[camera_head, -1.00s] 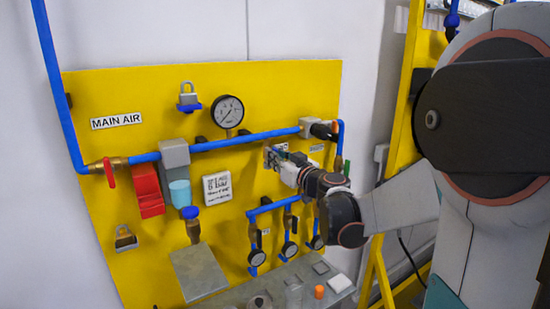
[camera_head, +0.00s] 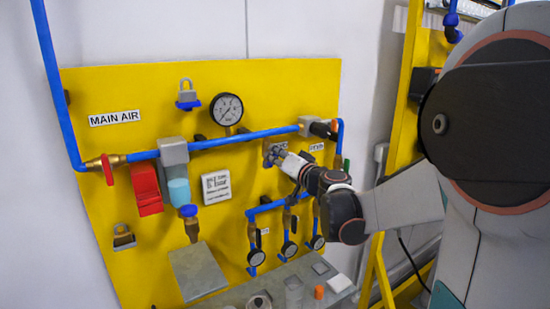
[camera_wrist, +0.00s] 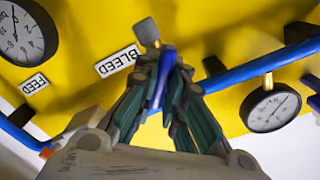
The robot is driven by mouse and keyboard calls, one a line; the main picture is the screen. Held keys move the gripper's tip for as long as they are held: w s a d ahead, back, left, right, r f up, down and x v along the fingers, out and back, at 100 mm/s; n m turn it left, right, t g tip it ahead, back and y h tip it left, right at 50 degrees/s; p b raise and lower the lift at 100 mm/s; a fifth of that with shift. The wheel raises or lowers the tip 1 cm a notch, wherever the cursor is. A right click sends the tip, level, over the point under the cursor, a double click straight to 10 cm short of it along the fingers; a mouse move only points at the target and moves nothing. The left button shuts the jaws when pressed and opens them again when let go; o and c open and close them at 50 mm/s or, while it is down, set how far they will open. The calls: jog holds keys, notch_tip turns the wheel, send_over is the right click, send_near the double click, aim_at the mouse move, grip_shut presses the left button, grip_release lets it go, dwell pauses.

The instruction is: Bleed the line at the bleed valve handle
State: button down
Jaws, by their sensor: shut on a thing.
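The bleed valve handle (camera_wrist: 161,80) is a slim blue lever in the wrist view, between my fingers, below a grey knob-like end of the valve (camera_wrist: 147,32). My gripper (camera_wrist: 167,72) is shut on this handle, with dark green-lined fingers on both sides of it. The white BLEED label (camera_wrist: 118,61) sits just left of it and reads upside down. In the head view my gripper (camera_head: 272,155) is at the yellow panel, under the blue main pipe, and hides most of the valve.
The yellow panel (camera_head: 105,85) carries a large gauge (camera_head: 227,110), a red-handled valve (camera_head: 108,170), a red box (camera_head: 146,190) and small gauges (camera_head: 289,249) on blue drop lines below my wrist. A grey shelf (camera_head: 270,291) with small items lies underneath. A FEED label (camera_wrist: 34,84) shows in the wrist view.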

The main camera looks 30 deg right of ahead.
jog(key=m, duration=0.5)
jog(key=shift+d+f+m+b, duration=0.1)
jog(key=shift+f+m+b, duration=0.1)
jog(key=shift+m+b, duration=0.15)
jog(key=shift+f+m, duration=0.1)
jog(key=shift+m, duration=2.05)
jog(key=c, duration=1.7)
grip_release()
jog(key=shift+s+d, duration=0.1)
jog(key=shift+o, duration=0.2)
